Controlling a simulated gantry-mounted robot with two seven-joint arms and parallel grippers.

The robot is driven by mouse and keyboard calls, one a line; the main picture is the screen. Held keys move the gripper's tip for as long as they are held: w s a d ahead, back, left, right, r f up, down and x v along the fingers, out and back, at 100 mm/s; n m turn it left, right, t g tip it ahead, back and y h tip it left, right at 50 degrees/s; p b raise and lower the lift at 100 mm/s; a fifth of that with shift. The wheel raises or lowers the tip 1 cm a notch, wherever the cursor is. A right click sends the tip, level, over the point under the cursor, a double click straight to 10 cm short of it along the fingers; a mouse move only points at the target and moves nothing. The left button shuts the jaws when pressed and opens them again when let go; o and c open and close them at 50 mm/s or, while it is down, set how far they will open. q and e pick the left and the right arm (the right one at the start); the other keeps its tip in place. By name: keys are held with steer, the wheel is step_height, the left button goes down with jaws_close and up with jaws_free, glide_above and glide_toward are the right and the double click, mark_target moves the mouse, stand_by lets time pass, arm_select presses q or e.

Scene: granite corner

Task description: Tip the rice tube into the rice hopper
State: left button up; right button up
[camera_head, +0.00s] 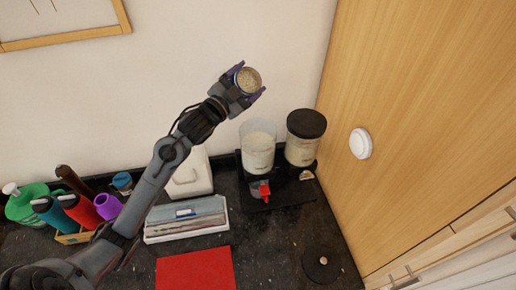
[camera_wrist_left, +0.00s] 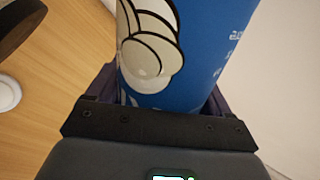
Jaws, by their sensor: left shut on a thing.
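The rice tube (camera_wrist_left: 200,50) is blue with a white printed picture. In the head view its round open end (camera_head: 248,80) faces me and shows pale grain inside. My left gripper (camera_head: 247,84) is shut on the tube and holds it high in front of the wall, above the dispenser. The rice hopper (camera_head: 258,148) is a clear container without a lid, partly filled with pale grain, below the gripper. A second hopper (camera_head: 301,152) with a black lid (camera_head: 307,123) stands beside it on the same black stand (camera_head: 280,196). My right gripper is not in view.
A loose black lid (camera_head: 321,264) lies on the dark counter. A red mat (camera_head: 196,270), a tray of flat items (camera_head: 187,220), a white box (camera_head: 190,178) and several bottles (camera_head: 80,208) stand left. A wooden cabinet (camera_head: 420,120) closes off the right.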

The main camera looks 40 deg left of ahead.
arm_select(q)
steer(key=shift+f+m+b, duration=0.15)
steer(key=shift+m+b, duration=0.25)
steer(key=shift+b, duration=0.15)
stand_by(0.6)
steer(key=shift+f+m+b, duration=0.2)
steer(key=shift+m+b, duration=0.3)
steer(key=shift+b, duration=0.05)
steer(key=shift+f, duration=0.1)
stand_by(0.4)
steer(key=shift+f+m+h+b, duration=0.15)
steer(key=shift+m+h+b, duration=0.15)
steer(key=shift+m+b, duration=0.15)
steer(key=shift+f, duration=0.1)
stand_by(0.3)
